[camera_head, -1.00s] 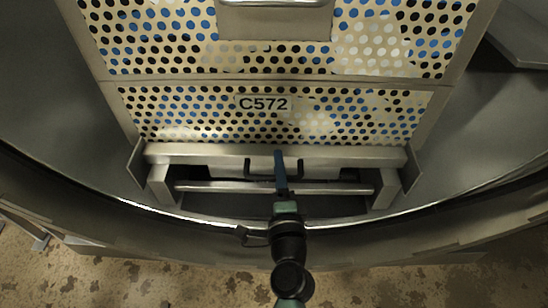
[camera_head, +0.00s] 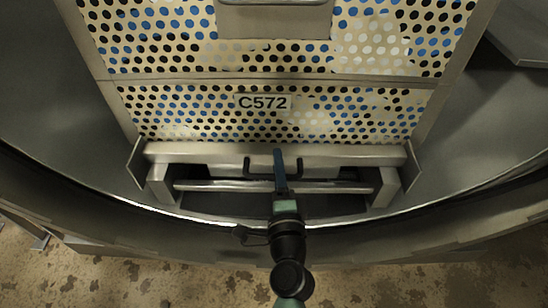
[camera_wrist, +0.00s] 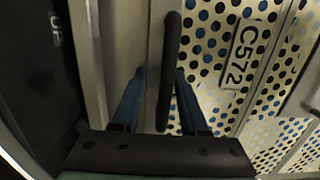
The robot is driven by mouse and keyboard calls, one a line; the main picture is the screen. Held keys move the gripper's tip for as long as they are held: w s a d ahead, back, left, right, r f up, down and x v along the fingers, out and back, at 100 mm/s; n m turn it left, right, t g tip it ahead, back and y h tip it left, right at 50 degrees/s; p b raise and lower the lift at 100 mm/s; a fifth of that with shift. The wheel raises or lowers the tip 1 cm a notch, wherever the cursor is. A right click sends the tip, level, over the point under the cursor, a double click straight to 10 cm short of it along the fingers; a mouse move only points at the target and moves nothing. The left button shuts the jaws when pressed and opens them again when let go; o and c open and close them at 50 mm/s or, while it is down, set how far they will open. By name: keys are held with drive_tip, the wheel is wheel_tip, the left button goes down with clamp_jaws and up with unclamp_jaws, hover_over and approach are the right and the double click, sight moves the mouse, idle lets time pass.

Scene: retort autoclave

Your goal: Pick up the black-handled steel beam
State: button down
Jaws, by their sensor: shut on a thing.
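The steel beam (camera_head: 350,154) is a grey metal bar lying crosswise below the perforated cart front. Its black handle (camera_head: 299,168) shows on both sides of my blue fingers, which hide its middle. In the wrist view, the black handle (camera_wrist: 171,45) runs between my two blue fingers, in front of the beam's grey face. My gripper (camera_head: 279,156) is shut on the handle; it also shows in the wrist view (camera_wrist: 161,75). The beam appears level, with its ends close to the side brackets. I cannot tell whether it is clear of its supports.
The perforated cart (camera_head: 205,108) with the label C572 (camera_head: 262,102) rises right behind the beam. Upright brackets stand at the left (camera_head: 136,160) and right (camera_head: 411,165). A steel crossbar (camera_head: 215,185) lies below the handle. The curved vessel rim (camera_head: 130,203) passes under my arm.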

drive_tip(key=shift+r, duration=0.35)
drive_tip(key=shift+s+r+p, duration=0.2)
drive_tip(key=shift+r+p, duration=0.3)
drive_tip(key=shift+p, duration=0.1)
wheel_tip(320, 180, up, 6)
drive_tip(key=p, duration=0.5)
drive_tip(key=s+b, duration=0.4)
drive_tip(key=s, duration=1.5)
drive_tip(key=shift+s+f, duration=0.15)
drive_tip(key=shift+s, duration=0.15)
wheel_tip(320, 180, up, 8)
drive_tip(key=p, duration=0.7)
drive_tip(key=shift+r, duration=0.25)
drive_tip(key=shift+f, duration=0.15)
